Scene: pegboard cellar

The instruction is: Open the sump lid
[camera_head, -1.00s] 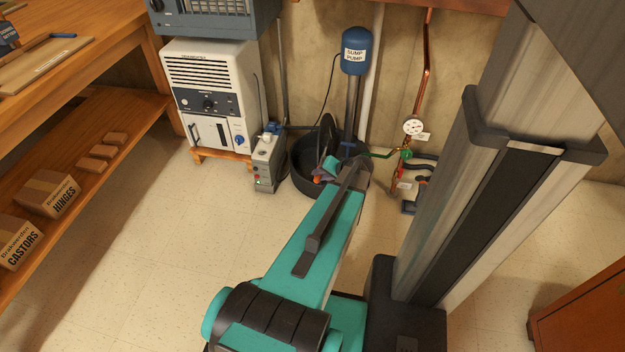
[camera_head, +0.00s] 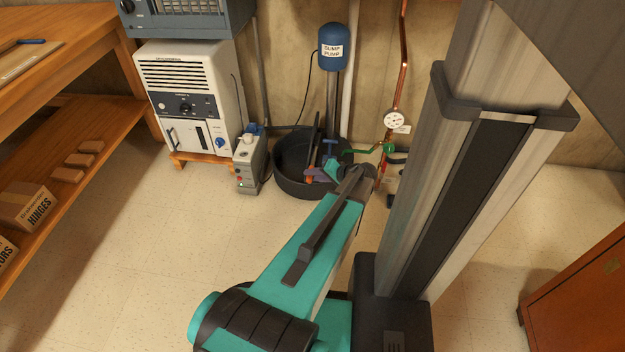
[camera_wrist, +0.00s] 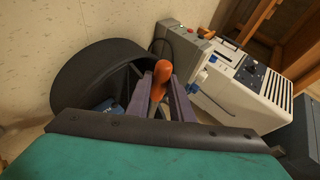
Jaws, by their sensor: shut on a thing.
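The black round sump basin (camera_head: 290,181) stands on the floor by the back wall. A dark panel, seemingly the sump lid (camera_head: 314,140), stands steeply tilted above its opening, nearly edge-on. My gripper (camera_head: 317,174) is at the basin's front right, partly hidden by my forearm. In the wrist view my gripper (camera_wrist: 160,98) is shut on an orange handle (camera_wrist: 161,76), which sticks up between the purple fingers. The dark curved basin wall (camera_wrist: 75,85) fills the left of that view. Where the handle joins the lid is hidden.
The blue sump pump (camera_head: 332,48) rises behind the basin. A grey unit (camera_head: 248,165) and a white dehumidifier (camera_head: 190,95) stand to its left. Copper pipe with a gauge (camera_head: 394,121) is to the right. Floor is clear in front on the left; a wooden cabinet (camera_head: 580,300) is at right.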

